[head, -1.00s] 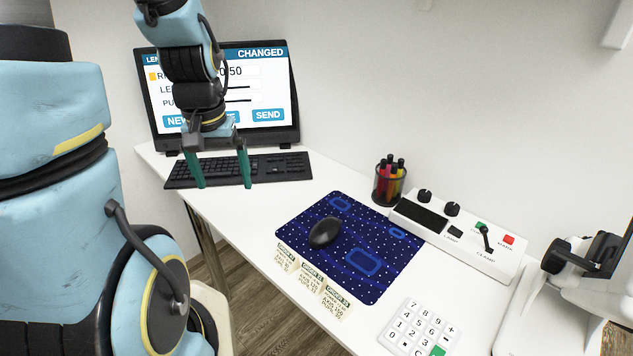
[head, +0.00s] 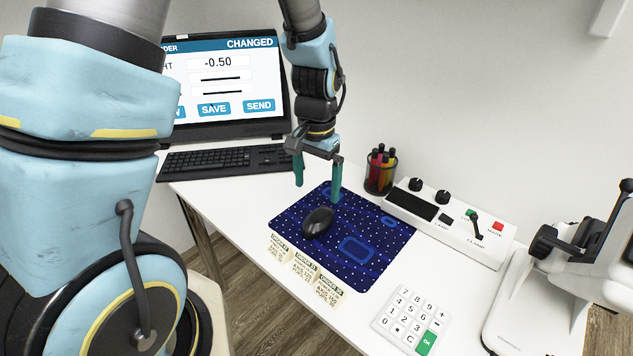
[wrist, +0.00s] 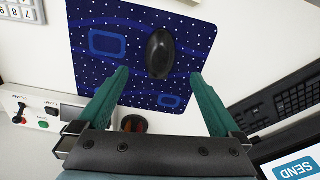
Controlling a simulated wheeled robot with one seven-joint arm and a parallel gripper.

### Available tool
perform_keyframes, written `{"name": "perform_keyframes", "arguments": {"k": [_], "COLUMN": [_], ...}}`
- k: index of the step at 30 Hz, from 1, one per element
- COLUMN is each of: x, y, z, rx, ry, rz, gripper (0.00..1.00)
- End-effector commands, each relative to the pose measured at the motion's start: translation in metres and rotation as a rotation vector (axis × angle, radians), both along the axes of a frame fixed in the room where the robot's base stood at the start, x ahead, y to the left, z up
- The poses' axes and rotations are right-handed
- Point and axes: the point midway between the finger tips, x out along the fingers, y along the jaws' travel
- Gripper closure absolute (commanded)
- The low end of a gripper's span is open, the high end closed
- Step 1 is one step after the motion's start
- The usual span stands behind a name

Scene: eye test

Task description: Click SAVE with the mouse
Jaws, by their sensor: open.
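The black mouse (head: 318,222) rests on the dark blue dotted mat (head: 372,275) on the white desk. It also shows in the wrist view (wrist: 160,54), ahead of and between my fingertips. My gripper (head: 318,192) is open and empty, with green fingers pointing down above the back part of the mat. The fingers are apart from the mouse. The monitor (head: 236,86) stands at the back left, with "CHANGED" at the top, a field reading -0.50, and the SAVE button (head: 214,109) beside SEND (head: 259,105). My arm hides the screen's left part. No pointer is discernible.
A black keyboard (head: 222,160) lies before the monitor. A pen cup (head: 380,172) and a control box (head: 450,222) with knobs and a lever stand behind and right of the mat. Order slips (head: 303,264) lie along its front edge. A white keypad (head: 411,318) and a machine (head: 560,285) are at right.

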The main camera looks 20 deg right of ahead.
Motion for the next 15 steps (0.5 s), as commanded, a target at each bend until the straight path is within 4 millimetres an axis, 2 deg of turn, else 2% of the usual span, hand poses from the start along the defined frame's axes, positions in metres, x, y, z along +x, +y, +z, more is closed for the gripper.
{"name": "perform_keyframes", "arguments": {"k": [7, 15], "x": [0.0, -0.001], "y": [0.001, 0.001], "z": [-0.014, -0.06], "rx": [0.003, 0.004], "ry": [0.003, 0.004], "rz": [0.001, 0.0], "gripper": [0.0, 0.0]}}
